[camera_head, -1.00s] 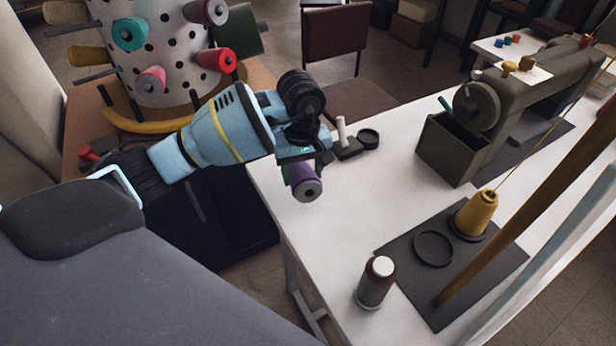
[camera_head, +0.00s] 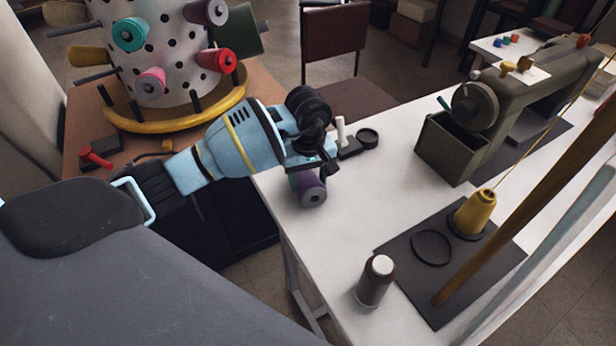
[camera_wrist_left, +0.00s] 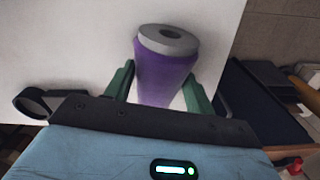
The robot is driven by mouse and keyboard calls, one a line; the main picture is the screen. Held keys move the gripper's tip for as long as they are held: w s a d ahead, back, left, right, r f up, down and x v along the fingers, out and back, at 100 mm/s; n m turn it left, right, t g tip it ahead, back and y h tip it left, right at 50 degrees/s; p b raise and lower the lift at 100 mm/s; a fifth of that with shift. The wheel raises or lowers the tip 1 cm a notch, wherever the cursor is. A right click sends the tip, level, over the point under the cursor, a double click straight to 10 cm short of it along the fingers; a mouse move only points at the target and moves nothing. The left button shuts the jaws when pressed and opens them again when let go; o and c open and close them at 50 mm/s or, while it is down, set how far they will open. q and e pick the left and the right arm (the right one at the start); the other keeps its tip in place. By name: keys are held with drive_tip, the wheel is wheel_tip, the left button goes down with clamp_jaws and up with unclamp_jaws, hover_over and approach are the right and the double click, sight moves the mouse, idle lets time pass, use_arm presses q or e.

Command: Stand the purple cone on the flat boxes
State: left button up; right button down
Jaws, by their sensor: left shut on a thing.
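The purple cone (camera_head: 309,190), with a grey end that has a dark hole, is held at the near left end of the white table (camera_head: 375,221). My left gripper (camera_head: 314,170) is shut on it. In the left wrist view the cone (camera_wrist_left: 166,75) sits between the two green fingers of the gripper (camera_wrist_left: 160,88), grey end away from the palm. The cone is tilted in the head view; whether it touches the table I cannot tell. I cannot make out the flat boxes for sure. My right gripper is not in view.
On the table are a brown cone (camera_head: 375,281), a dark mat (camera_head: 480,285) with a yellow cone (camera_head: 475,213) and black ring, a small black stand (camera_head: 352,150), and a sewing machine (camera_head: 490,105). A dotted drum (camera_head: 170,65) with colored spools stands left. Mid-table is clear.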

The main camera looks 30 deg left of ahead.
sight(308, 177)
use_arm(q)
drive_tip(key=shift+f, duration=0.2)
drive_tip(key=o, duration=1.1)
drive_tip(key=shift+r, duration=0.15)
wheel_tip(308, 177, up, 12)
drive_tip(key=shift+r, duration=0.1)
drive_tip(key=shift+o, duration=0.2)
